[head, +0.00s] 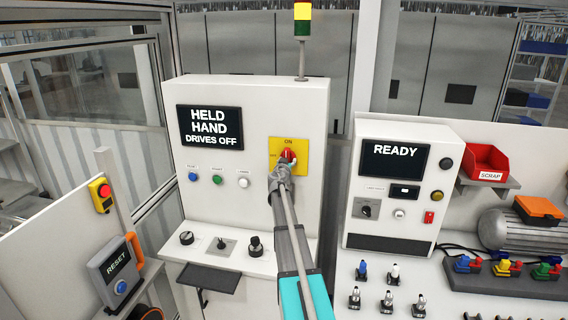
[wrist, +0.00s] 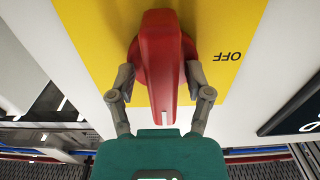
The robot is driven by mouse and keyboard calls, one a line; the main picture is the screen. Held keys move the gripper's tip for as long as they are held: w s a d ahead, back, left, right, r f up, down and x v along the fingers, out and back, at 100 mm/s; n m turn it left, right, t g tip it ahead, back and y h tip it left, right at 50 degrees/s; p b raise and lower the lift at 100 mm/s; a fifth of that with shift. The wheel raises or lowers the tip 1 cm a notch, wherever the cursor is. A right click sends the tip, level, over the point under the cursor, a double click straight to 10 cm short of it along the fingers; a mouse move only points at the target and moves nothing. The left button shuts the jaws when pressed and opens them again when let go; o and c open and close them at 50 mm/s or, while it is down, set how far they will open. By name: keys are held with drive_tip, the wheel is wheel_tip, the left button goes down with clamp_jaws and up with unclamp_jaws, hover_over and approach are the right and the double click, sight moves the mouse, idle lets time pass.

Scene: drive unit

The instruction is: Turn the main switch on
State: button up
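The main switch is a red rotary handle (head: 288,156) on a yellow plate (head: 301,170) on the white cabinet, with ON above it and OFF to its left. In the wrist view the red handle (wrist: 161,60) stands upright in the picture, not toward the OFF mark at its right; its white line is at the lower end. My gripper (head: 284,168) is at the switch. In the wrist view my gripper's fingers (wrist: 161,79) straddle the handle, one each side, with small gaps seeming to show. The gripper covers part of the switch in the head view.
The cabinet screen (head: 210,128) reads HELD HAND DRIVES OFF. The signal tower (head: 302,20) shows yellow over green. Several buttons and knobs (head: 217,179) sit left of and below the switch. A second panel (head: 396,165) reading READY stands to the right.

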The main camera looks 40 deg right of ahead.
drive_tip(key=shift+a, duration=0.1)
drive_tip(key=v, duration=1.2)
idle(0.9)
drive_tip(key=s+a+f+n+g+y+b, duration=0.1)
drive_tip(key=s+a+f+g+y+b, duration=0.3)
drive_tip(key=a+f, duration=0.75)
drive_tip(key=s+a+f+n+g+y+b, duration=0.1)
drive_tip(key=s+a+f+g+y+b, duration=0.15)
drive_tip(key=s+a+f+b, duration=0.65)
drive_tip(key=s+a+f+n+g+y, duration=0.2)
drive_tip(key=s+a+f+n+y, duration=0.1)
drive_tip(key=a, duration=0.9)
drive_tip(key=s+a+f+n+g+y+b, duration=0.1)
drive_tip(key=s+a+f+n+g+y, duration=0.2)
drive_tip(key=s+a+f, duration=0.4)
drive_tip(key=a+f+n+y, duration=0.1)
drive_tip(key=a+f+n, duration=0.1)
drive_tip(key=a, duration=0.3)
drive_tip(key=shift+s+a, duration=0.15)
drive_tip(key=shift+s, duration=0.05)
